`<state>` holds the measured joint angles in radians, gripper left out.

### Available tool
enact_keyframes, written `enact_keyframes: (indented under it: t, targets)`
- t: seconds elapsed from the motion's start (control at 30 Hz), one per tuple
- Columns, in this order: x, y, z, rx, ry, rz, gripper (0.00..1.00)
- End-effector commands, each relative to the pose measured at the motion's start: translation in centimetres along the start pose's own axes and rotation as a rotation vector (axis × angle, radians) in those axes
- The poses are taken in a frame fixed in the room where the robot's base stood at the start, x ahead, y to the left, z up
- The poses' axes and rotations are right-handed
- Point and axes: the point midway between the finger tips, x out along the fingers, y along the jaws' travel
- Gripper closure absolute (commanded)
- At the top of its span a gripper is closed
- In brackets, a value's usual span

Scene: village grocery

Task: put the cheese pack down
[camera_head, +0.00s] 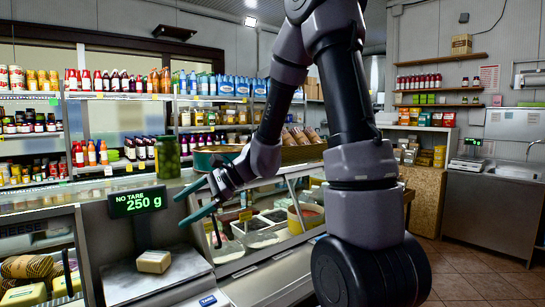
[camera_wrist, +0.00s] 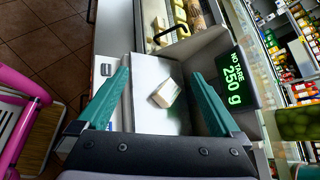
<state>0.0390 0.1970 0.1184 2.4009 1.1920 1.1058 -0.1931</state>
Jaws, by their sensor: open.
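The cheese pack (camera_head: 154,261) is a small pale block lying on the metal plate of the weighing scale (camera_head: 122,281). The scale's display (camera_head: 137,202) reads "NO TARE 250 g" in green. My gripper (camera_head: 180,212) is open and empty, above and to the right of the pack in the head view. In the wrist view the pack (camera_wrist: 166,93) lies on the plate (camera_wrist: 146,118) between the two green fingers of my gripper (camera_wrist: 159,88) as seen from above, apart from both. No part of the pack is hidden by the fingers in either view.
A glass display case (camera_head: 285,232) with tubs stands right of the scale. A jar of green pickles (camera_head: 168,157) stands on the counter behind. The scale's display post rises close behind the plate. A pink frame (camera_wrist: 22,120), perhaps a cart, shows at the wrist view's left.

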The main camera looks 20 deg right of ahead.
Motion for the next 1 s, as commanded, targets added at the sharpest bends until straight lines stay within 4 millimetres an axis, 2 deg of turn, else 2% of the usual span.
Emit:
enact_keyframes:
  t: [0.03,0.1,0.3,0.6,0.8,1.0]
  targets:
    - [-1.3,0.4,1.2,-0.075,0.025,0.020,0.00]
    - [-3.0,1.2,2.3,-0.173,0.065,0.057,0.00]
    - [-7.9,3.5,4.6,-0.445,0.208,0.149,0.00]
    - [-16.2,6.4,6.2,-0.817,0.498,0.253,0.00]
    - [-21.6,7.7,6.8,-1.007,0.705,0.296,0.00]
    - [-24.5,8.4,7.2,-1.097,0.822,0.317,0.00]
